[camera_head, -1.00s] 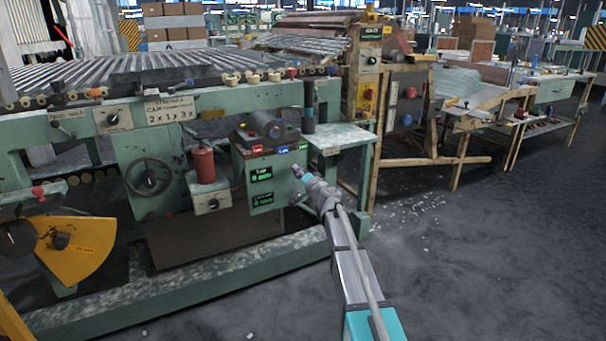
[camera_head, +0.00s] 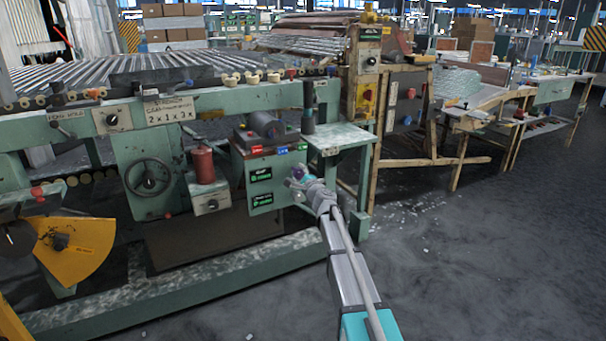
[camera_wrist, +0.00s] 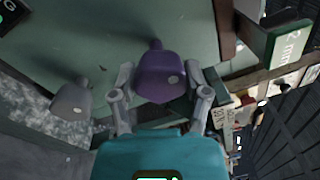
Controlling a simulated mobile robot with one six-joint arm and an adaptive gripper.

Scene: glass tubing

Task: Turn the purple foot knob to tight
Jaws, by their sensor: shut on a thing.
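The purple foot knob (camera_wrist: 160,77) is on the green panel in the wrist view, with a pale dot on its face. My gripper (camera_wrist: 160,95) has one finger on each side of the purple knob and is shut on it. In the head view my gripper (camera_head: 308,188) is at the right part of the green control box (camera_head: 262,200), and the knob is mostly hidden behind it. A grey knob (camera_wrist: 72,102) sits to the left of the purple one in the wrist view, apart from my fingers.
The control box carries two dark displays with green text (camera_head: 261,175) and several coloured labels along its top. A small green side table (camera_head: 340,138) stands just right of it. A red cylinder (camera_head: 203,164) stands to the left. The floor at right is open.

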